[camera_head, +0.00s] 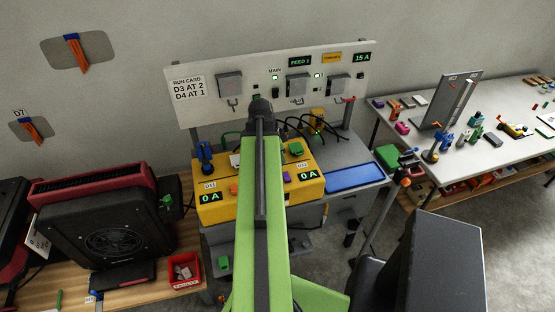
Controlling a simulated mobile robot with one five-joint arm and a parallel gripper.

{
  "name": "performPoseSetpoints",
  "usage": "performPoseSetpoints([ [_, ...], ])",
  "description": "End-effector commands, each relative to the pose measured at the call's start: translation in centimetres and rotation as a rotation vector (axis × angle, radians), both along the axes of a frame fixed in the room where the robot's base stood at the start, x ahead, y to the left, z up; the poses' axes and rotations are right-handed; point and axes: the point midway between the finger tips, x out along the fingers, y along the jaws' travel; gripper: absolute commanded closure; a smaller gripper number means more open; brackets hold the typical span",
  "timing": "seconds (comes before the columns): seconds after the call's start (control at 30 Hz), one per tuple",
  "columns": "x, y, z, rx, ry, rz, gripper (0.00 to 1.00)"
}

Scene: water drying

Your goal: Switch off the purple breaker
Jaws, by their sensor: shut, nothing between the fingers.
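A small purple block (286,177), which looks like the purple breaker, sits on the front of the yellow box (215,212), just right of my arm. Whether it is on or off is too small to tell. My green arm reaches away over the middle of the yellow box and hides part of it. My gripper (259,104) is at the far end of the arm, in front of the white panel, beyond the purple block and apart from it. It appears shut and empty.
An orange block (234,188) and a green block (296,148) are also on the yellow box, with displays reading 0 A. The white panel (215,115) stands behind with grey switch boxes. A blue tray (355,177) lies right; a black fan unit (110,240) stands left.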

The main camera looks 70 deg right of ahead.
Motion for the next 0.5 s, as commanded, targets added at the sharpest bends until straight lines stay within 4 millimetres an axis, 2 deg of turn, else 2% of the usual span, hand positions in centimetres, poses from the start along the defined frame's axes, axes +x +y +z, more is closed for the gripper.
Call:
performPoseSetpoints([
  [0.03, -0.2, -0.3, -2.4, 0.0, 0.0, -0.001, 1.0],
  [0.2, -0.6, -1.0, -5.8, 0.0, 0.0, 0.0, 1.0],
  [0.33, -0.4, -1.1, -7.5, 0.0, 0.0, 0.0, 1.0],
  [0.5, -0.4, -1.2, -7.7, 0.0, 0.0, 0.001, 1.0],
])
